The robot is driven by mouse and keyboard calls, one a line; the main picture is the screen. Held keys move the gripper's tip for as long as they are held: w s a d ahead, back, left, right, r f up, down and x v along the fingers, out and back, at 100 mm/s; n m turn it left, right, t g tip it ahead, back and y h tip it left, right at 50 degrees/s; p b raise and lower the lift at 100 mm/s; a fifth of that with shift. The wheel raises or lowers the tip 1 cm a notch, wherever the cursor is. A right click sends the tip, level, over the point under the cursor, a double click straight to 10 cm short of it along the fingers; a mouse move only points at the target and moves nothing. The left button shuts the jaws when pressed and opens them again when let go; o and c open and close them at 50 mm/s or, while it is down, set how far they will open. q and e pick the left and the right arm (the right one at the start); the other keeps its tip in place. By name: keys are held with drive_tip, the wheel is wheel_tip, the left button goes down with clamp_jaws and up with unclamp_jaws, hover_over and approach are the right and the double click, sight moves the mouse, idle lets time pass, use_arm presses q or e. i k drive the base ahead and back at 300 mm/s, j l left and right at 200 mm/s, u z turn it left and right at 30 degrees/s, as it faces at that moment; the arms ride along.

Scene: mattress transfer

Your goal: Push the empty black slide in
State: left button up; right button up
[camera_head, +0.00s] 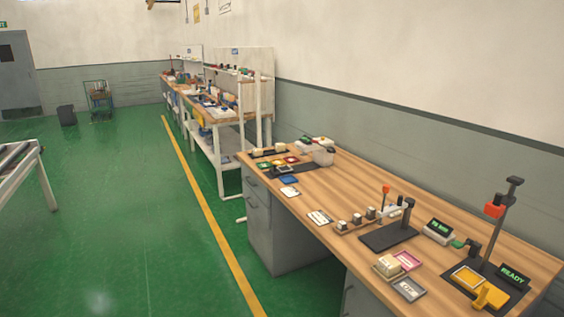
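Neither of my grippers shows in the head view. A wooden desk (330,184) runs along the right wall. On it, a flat black plate (388,237) lies bare beneath a small stand with a grey arm. Another black base (455,290) at the near right carries a yellow frame (468,277), a yellow block (490,296) and a tall black post with an orange-red head (494,210). Which black part is the slide, and how far in it sits, I cannot tell at this size.
Small blocks, cards and a pink tray (406,261) lie nearby. Colored trays and a clear container (323,156) sit at the far end. Green floor (120,210) left of the desk is clear.

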sight(278, 171)
drive_tip(key=i+j+z, duration=0.1)
drive_tip(key=i, duration=0.35)
drive_tip(key=i+j+z, duration=0.1)
drive_tip(key=i, duration=0.3)
drive_tip(key=i+j+z, duration=0.1)
drive_tip(key=i+j, duration=0.4)
drive_tip(key=i, duration=0.35)
drive_tip(key=z, duration=0.05)
